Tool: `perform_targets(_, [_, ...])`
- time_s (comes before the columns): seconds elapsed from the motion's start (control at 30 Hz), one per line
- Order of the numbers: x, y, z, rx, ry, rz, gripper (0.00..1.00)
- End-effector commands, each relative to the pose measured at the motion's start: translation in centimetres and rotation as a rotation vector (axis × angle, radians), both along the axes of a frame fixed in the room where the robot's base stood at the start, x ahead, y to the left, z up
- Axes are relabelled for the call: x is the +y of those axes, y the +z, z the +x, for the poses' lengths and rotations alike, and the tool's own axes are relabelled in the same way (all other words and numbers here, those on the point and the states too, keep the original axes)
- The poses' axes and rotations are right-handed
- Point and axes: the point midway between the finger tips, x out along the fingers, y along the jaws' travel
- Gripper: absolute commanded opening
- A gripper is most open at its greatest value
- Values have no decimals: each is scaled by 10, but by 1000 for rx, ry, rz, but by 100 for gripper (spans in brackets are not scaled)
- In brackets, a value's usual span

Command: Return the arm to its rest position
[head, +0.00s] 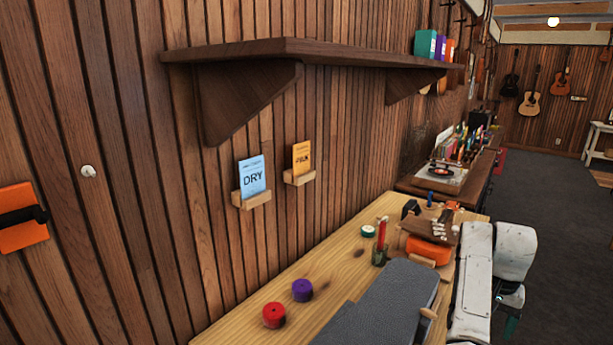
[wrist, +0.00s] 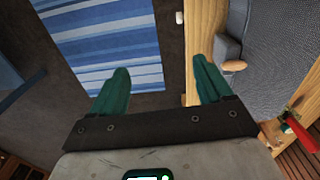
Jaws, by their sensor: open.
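My gripper (wrist: 161,68) shows in the wrist view with its two green fingers spread wide apart. Nothing is between them. The fingers point over the floor and a blue striped rug (wrist: 105,45), beside the wooden edge of the bench. In the head view, white and grey links of my arm stand at the lower right, by the right side of the workbench (head: 245,325).
A grey padded piece (head: 390,305) lies on the bench, near a red roll (head: 274,315) and a purple roll (head: 302,290). An orange item (head: 428,251) sits near my arm. A dark shelf (head: 300,50) juts from the wall. Dark floor (head: 560,220) at right is open.

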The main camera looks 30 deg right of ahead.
Motion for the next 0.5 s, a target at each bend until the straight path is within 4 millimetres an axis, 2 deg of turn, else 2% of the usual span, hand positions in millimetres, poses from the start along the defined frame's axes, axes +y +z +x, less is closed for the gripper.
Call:
perform_targets(0.27, [21, -26, -7, 19, 62, -37, 79])
perform_targets(0.5, [54, -58, -18, 37, 168, -86, 79])
